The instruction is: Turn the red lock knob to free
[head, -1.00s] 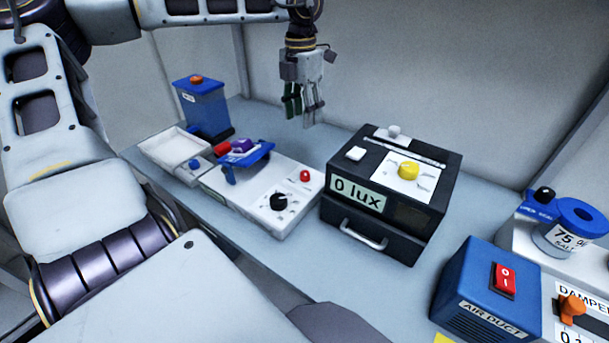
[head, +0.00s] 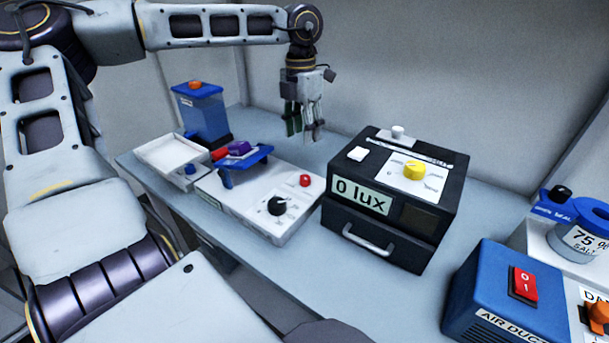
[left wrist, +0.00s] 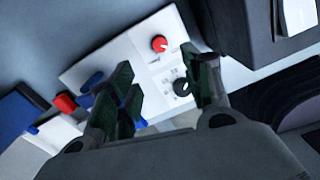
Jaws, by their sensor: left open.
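The red lock knob (head: 305,180) sits on the white panel (head: 245,207), near its back right corner, above a black dial (head: 278,205). In the left wrist view the red knob (left wrist: 159,43) has a pale pointer mark, and the black dial (left wrist: 181,87) shows between the fingers. My left gripper (head: 303,130) is open and empty, pointing down, in the air above and behind the panel. Its dark green fingers (left wrist: 165,90) are spread apart in the left wrist view, with the red knob lying just beyond them. My right gripper is not in view.
A black box (head: 385,245) reading 0 lux, with a yellow knob (head: 414,169), stands close right of the panel. A blue clamp (head: 247,163), a white tray (head: 170,153) and a blue container (head: 203,115) are to the left. A blue air duct box (head: 500,300) is at the right.

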